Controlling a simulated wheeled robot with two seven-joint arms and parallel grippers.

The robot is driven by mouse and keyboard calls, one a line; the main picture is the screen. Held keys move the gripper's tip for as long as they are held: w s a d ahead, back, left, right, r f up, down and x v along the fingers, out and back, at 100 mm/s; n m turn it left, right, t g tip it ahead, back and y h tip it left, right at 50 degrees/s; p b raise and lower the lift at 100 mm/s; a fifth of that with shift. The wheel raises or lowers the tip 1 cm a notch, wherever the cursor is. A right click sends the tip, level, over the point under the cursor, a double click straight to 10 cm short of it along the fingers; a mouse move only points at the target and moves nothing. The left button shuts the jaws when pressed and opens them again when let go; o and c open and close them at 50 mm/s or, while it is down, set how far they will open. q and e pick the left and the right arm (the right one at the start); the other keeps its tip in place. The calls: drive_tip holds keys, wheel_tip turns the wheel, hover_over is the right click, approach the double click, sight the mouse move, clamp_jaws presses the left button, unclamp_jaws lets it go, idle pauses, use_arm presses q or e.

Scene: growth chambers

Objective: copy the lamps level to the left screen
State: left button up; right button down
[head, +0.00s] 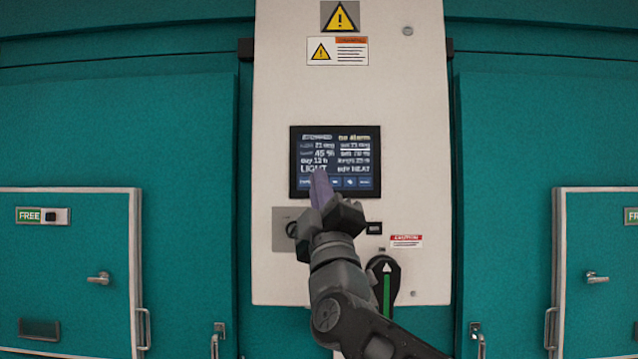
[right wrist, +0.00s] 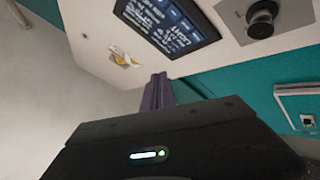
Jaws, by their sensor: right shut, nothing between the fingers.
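A dark touch screen (head: 360,150) with white and yellow text sits in the pale control panel, in the middle of the head view. Its text includes "LIGHT", "45 %" and "HEAT", with a row of blue buttons along the bottom; smaller text is blurred. My right gripper (head: 321,190) is shut and empty, its purple fingertips in front of the screen's lower left part. I cannot tell whether they touch it. In the right wrist view the screen (right wrist: 170,22) is at the top, beyond the shut fingers (right wrist: 158,92). My left gripper is out of view.
Below the screen are a round knob (head: 291,229), partly behind my gripper, and a dark rotary handle (head: 385,275) with a green stripe. Warning labels (head: 338,51) are above. Teal chamber doors (head: 70,270) with latches stand on both sides.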

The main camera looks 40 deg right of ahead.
drive_tip(key=w+d+p, duration=0.3)
drive_tip(key=w+d, duration=0.2)
drive_tip(key=w, duration=0.2)
drive_tip(key=shift+d, duration=0.2)
drive_tip(key=shift+w, duration=0.1)
idle(2.2)
drive_tip(key=shift+w+d, duration=0.25)
drive_tip(key=shift+w+d+p, duration=0.15)
drive_tip(key=shift+w+p, duration=0.1)
drive_tip(key=shift+p, duration=0.05)
idle(0.6)
drive_tip(key=shift+s, duration=0.1)
drive_tip(key=shift+s+a+b, duration=0.45)
drive_tip(key=shift+s+b, duration=0.05)
drive_tip(key=shift+b, duration=0.15)
